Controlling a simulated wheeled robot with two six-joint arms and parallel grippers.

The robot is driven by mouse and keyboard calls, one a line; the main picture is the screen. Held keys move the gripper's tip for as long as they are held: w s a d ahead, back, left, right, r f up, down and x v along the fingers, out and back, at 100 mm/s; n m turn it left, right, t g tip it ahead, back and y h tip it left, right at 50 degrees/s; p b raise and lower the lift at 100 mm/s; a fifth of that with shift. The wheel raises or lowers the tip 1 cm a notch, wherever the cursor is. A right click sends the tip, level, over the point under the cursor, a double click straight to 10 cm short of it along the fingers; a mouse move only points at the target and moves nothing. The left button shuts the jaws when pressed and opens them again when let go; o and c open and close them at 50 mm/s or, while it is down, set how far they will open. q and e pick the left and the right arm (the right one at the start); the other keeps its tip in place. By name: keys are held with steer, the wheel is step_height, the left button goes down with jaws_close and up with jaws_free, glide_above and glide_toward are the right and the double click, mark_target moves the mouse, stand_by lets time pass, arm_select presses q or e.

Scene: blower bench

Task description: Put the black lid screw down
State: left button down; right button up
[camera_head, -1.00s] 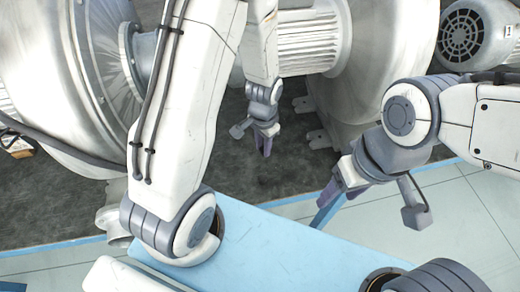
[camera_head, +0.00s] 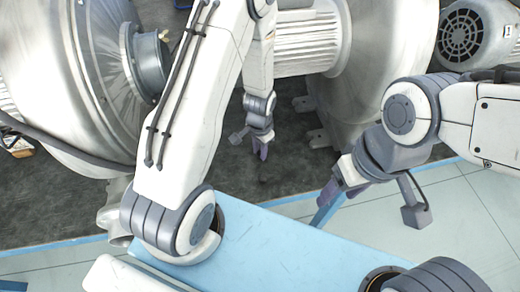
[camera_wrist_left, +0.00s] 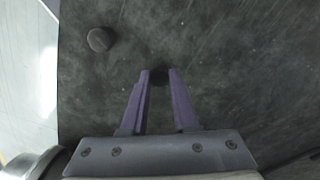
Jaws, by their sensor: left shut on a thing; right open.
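My left gripper (camera_head: 262,153) hangs over the dark mat, its fingers pointing down. In the left wrist view its purple fingers (camera_wrist_left: 160,78) are close together on a small dark round piece, which looks like the black lid screw (camera_wrist_left: 159,77). The fingers partly hide it, and it blends with the dark surface. A second dark round piece (camera_wrist_left: 100,39) lies on the mat, apart from the fingers, up and to the left. My right gripper (camera_head: 341,190) is open and empty near the blue-edged front of the work area.
The dark mat (camera_head: 270,205) is mostly clear around the left gripper. A large metal blower housing (camera_head: 85,60) stands at left, with a ribbed motor (camera_head: 310,40) behind the gripper. Metal feet (camera_head: 318,137) stick out to the right. A light blue panel (camera_head: 270,245) lies in front.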

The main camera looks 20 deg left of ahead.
arm_select(q)
steer(key=c, duration=0.7)
jaws_free()
steer(key=shift+f, duration=0.1)
steer(key=shift+r+p, duration=0.45)
steer(key=shift+r, duration=0.1)
steer(key=shift+w+r, duration=0.1)
steer(key=shift+r, duration=0.3)
step_height(320, 180, up, 10)
steer(key=s+d+r, duration=0.4)
steer(key=s, duration=0.2)
steer(key=s+d+r+m, duration=0.1)
steer(key=s+d+r, duration=0.3)
steer(key=s+r, duration=0.1)
steer(key=s+d+r+m+h, duration=0.1)
steer(key=s+d+r, duration=0.3)
steer(key=s, duration=0.3)
steer(key=shift+s+d+r+b, duration=0.15)
steer(key=shift+d+r+b, duration=0.15)
steer(key=shift+b, duration=0.1)
